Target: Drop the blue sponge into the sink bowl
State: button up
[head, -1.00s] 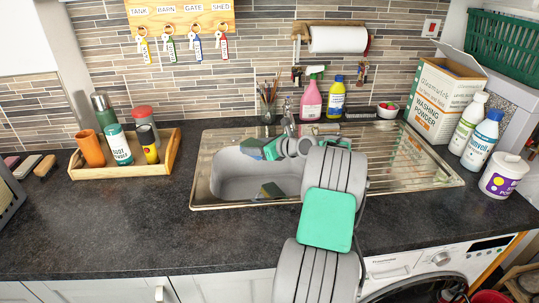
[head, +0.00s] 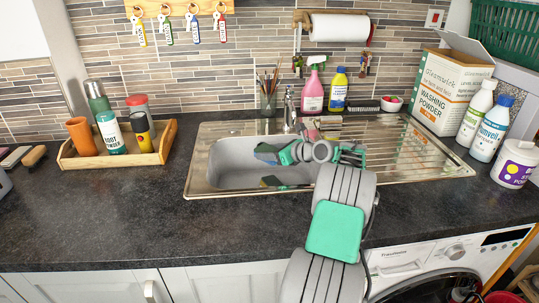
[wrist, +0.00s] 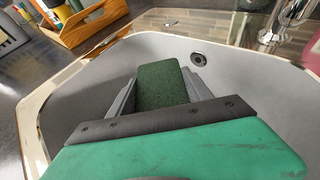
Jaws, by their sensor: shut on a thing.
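The blue sponge (head: 266,151) is held in my gripper (head: 285,153) over the sink bowl (head: 228,172) in the head view. In the wrist view, the sponge's dark green face (wrist: 162,80) shows between the two grey fingers of my gripper (wrist: 160,88). My gripper is shut on it. The sponge is inside the bowl's outline, and the grey bowl (wrist: 85,90) surrounds it. The gap to the bowl floor is hard to judge. My gripper hides part of the bowl. A small coloured patch on the bowl's near side looks like a reflection.
The tap (head: 290,108) stands behind the bowl. The ribbed drainer (head: 420,155) lies to the right. A pink spray bottle (head: 313,90) and a yellow bottle (head: 338,92) stand behind the sink. A wooden tray (head: 120,158) with bottles is on the left. The front worktop is clear.

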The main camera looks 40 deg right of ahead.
jog(key=o, duration=1.4)
jog(key=shift+c, duration=0.2)
jog(key=v, duration=0.8)
jog(key=shift+w+d, duration=0.1)
